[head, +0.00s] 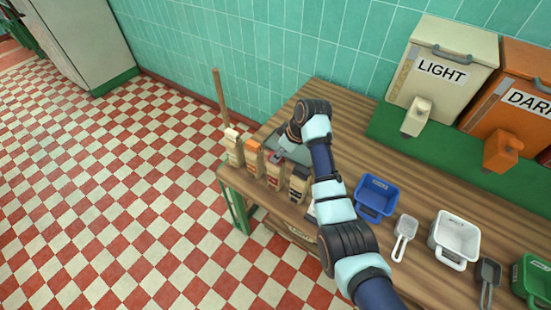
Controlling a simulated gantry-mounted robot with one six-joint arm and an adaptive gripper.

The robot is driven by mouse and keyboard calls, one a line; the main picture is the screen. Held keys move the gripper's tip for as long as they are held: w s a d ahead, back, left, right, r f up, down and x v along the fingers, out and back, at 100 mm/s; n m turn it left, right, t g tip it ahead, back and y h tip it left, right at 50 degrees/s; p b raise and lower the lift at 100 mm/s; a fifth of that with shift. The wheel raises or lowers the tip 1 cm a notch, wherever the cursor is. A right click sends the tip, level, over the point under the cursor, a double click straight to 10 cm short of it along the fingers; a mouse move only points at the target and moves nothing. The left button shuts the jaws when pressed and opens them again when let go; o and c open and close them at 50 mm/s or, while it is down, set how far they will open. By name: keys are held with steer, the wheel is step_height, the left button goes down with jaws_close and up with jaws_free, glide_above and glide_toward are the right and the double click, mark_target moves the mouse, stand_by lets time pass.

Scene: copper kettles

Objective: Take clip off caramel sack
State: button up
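Several small tan sacks stand in a row along the left front edge of the wooden table (335,110). One has a whitish top (233,146), one an orange top (253,157), one a reddish top (273,177) and one a dark top (298,184). Their labels are too small to read, so I cannot tell which is the caramel sack. My gripper (277,156) reaches down just above the orange-topped and reddish-topped sacks. Its fingers are small and partly hidden, and I cannot tell whether they touch a clip.
A blue tub (377,194), a white scoop (404,236), a white tub (454,238), a dark scoop (487,276) and a green tub (534,279) lie to the right. Dispensers marked LIGHT (443,72) and DARK (515,100) stand behind. A wooden post (220,96) rises at the left.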

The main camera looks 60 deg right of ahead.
steer(key=x, duration=0.4)
steer(key=shift+b, duration=0.35)
steer(key=shift+r, duration=0.1)
steer(key=c, duration=0.9)
